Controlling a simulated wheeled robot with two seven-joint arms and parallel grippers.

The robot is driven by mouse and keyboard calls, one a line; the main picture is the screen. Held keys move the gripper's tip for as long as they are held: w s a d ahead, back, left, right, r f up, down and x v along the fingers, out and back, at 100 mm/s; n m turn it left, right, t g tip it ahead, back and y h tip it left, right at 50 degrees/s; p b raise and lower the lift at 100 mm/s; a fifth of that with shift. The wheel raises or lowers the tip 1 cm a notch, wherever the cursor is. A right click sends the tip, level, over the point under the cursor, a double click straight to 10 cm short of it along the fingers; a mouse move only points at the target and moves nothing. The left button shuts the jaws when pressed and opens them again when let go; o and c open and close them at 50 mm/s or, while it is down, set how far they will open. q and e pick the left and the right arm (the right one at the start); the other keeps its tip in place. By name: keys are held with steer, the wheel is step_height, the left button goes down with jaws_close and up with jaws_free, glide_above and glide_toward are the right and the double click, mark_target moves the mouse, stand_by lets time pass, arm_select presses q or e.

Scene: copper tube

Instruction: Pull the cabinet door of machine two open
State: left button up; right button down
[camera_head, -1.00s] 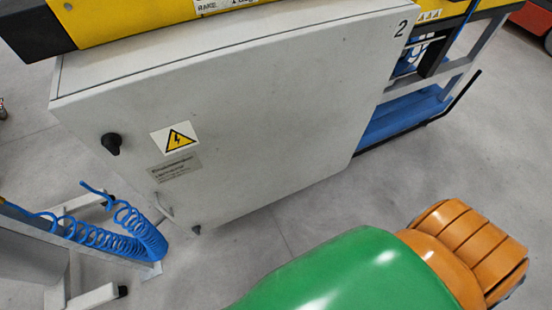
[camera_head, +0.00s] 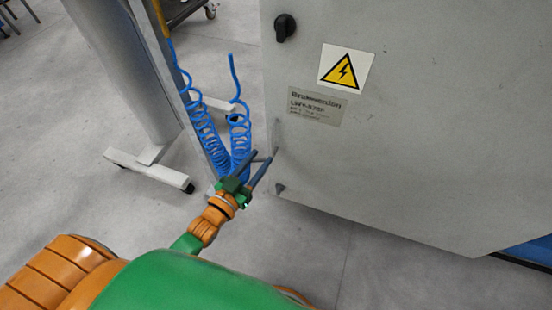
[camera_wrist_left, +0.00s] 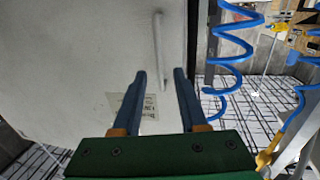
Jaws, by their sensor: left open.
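The grey cabinet door (camera_head: 420,120) fills the right of the head view and looks shut. It bears a yellow warning sign (camera_head: 345,68), a label plate and a black knob (camera_head: 286,27). The slim pale door handle (camera_head: 277,135) is near its lower left edge and stands upright in the wrist view (camera_wrist_left: 158,45). My left gripper (camera_head: 263,156) is open and empty beside the handle's lower end. In the wrist view its two blue fingers (camera_wrist_left: 160,76) point at the door, with the handle ahead between and beyond their tips. Contact cannot be told. My right gripper is out of view.
Blue coiled hoses (camera_head: 222,140) hang from a metal frame just left of the door and close to my left gripper. A white frame foot (camera_head: 150,170) stands on the floor at left. Grey floor is clear below the door.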

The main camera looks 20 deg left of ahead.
mark_target(272, 155)
arm_select(q)
steer(key=x, duration=0.4)
steer(key=r+x, duration=0.1)
steer(key=x, duration=0.2)
steer(key=shift+b, duration=0.3)
steer(key=shift+s, duration=0.1)
steer(key=shift+c, duration=0.2)
jaws_close()
stand_by(0.6)
